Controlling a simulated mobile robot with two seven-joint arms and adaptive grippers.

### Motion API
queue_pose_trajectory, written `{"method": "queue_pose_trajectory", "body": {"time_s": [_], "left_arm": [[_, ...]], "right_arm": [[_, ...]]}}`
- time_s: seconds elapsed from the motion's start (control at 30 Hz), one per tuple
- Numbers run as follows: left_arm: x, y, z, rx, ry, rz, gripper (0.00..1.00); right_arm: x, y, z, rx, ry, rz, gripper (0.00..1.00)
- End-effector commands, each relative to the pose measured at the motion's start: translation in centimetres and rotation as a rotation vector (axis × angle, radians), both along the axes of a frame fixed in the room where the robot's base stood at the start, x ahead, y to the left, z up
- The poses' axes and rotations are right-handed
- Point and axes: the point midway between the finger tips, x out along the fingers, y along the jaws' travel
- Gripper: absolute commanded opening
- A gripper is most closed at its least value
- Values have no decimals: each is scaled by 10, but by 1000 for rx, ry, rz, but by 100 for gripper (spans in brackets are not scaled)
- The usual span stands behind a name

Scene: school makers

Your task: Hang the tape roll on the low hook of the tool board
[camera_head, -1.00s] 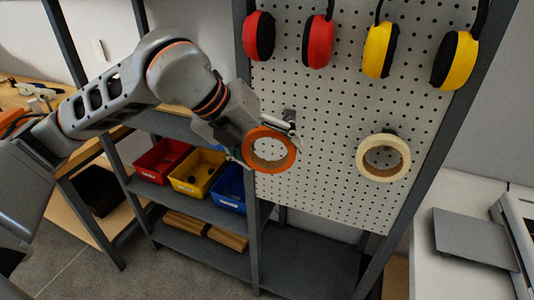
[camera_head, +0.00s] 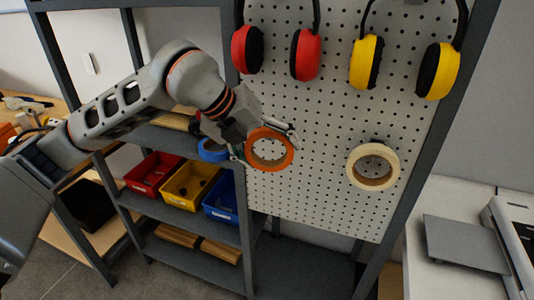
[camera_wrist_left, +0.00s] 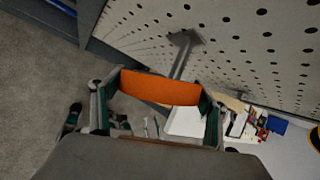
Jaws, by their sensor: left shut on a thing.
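An orange tape roll (camera_head: 289,151) is held in my left gripper (camera_head: 264,141), in front of the pegboard tool board (camera_head: 320,190). In the left wrist view, the fingers close on opposite sides of the orange roll (camera_wrist_left: 160,87). A grey metal hook (camera_wrist_left: 182,52) sticks out from the board there, and its outer end goes out of sight behind the roll. I cannot tell whether the hook is inside the ring. In the head view the hook is hidden by the fingers and roll. My right gripper is not in view.
A cream tape roll (camera_head: 354,172) hangs on the board to the right. Red earmuffs (camera_head: 305,55) and yellow earmuffs (camera_head: 437,72) hang above. Left of the board, a shelf holds a blue roll (camera_head: 212,154) and red, yellow and blue bins (camera_head: 217,208). The lower board is clear.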

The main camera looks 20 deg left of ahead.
Motion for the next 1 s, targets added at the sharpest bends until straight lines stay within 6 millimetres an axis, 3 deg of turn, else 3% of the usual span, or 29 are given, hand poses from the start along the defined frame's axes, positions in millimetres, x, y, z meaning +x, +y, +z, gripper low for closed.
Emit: {"method": "queue_pose_trajectory", "body": {"time_s": [0.6,1.0], "left_arm": [[30,-1,-9,1,0,0,51],[34,-1,-12,0,-2,-1,51]], "right_arm": [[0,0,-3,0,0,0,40],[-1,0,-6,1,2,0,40]]}}
